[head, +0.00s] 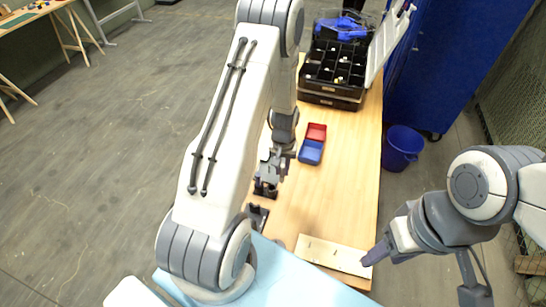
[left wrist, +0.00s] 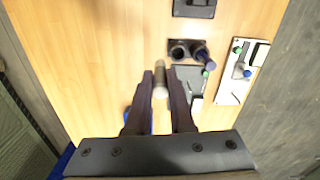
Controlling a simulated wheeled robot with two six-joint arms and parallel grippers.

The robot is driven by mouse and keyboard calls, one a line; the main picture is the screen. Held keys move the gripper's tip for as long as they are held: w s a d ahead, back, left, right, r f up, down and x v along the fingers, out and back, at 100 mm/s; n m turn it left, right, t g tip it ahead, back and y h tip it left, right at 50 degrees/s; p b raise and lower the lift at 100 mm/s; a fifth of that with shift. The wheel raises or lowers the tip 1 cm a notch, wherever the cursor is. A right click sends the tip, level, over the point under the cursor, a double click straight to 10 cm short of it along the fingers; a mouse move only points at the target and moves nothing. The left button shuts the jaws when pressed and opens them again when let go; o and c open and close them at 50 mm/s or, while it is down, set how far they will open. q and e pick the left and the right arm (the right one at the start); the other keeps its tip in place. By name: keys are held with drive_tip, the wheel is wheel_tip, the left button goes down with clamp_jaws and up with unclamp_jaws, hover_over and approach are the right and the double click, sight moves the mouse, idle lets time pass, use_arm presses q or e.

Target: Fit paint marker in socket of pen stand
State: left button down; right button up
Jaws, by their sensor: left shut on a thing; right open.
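My left gripper (left wrist: 160,84) is shut on the paint marker (left wrist: 160,74), a pale grey cylinder standing out between its fingertips. In the left wrist view, the black pen stand (left wrist: 170,52) is just beyond and right of the marker. It shows two round sockets; the left one looks empty, and a dark cylinder stands at the right one. The held marker appears apart from the stand. In the head view my left gripper (head: 267,180) is low over the table's left edge, and the marker cannot be made out there. My right gripper (head: 376,254) is open beside the pale board.
The wooden table (head: 345,150) has a clear middle. A red bin (head: 316,132) and blue bin (head: 311,152) stand beyond my left gripper. A black compartment organizer (head: 335,70) is at the far end. A pale board (head: 333,254) lies at the near end. A white panel (left wrist: 232,88) is right of the stand.

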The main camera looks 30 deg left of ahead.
use_arm(q)
drive_tip(key=shift+n, duration=0.4)
drive_tip(key=shift+s+a+f+b, duration=0.15)
drive_tip(key=shift+a+f+b, duration=0.5)
drive_tip(key=shift+a+f, duration=0.35)
drive_tip(key=shift+s+a+f+b, duration=0.15)
drive_tip(key=shift+a+f+b, duration=0.5)
drive_tip(key=shift+a+f, duration=0.35)
use_arm(e)
drive_tip(key=shift+f, duration=0.95)
use_arm(q)
drive_tip(key=shift+d+f+b, duration=0.1)
drive_tip(key=shift+f+b, duration=0.2)
drive_tip(key=shift+f, duration=0.05)
use_arm(e)
drive_tip(key=shift+f, duration=0.3)
use_arm(q)
drive_tip(key=shift+f+b, duration=0.4)
drive_tip(key=shift+f, duration=0.1)
use_arm(e)
drive_tip(key=shift+f, duration=0.4)
use_arm(q)
drive_tip(key=shift+f, duration=0.2)
use_arm(e)
drive_tip(key=shift+f, duration=0.15)
use_arm(q)
drive_tip(key=shift+f+b, duration=0.5)
drive_tip(key=shift+b, duration=0.05)
use_arm(e)
drive_tip(key=shift+f, duration=0.4)
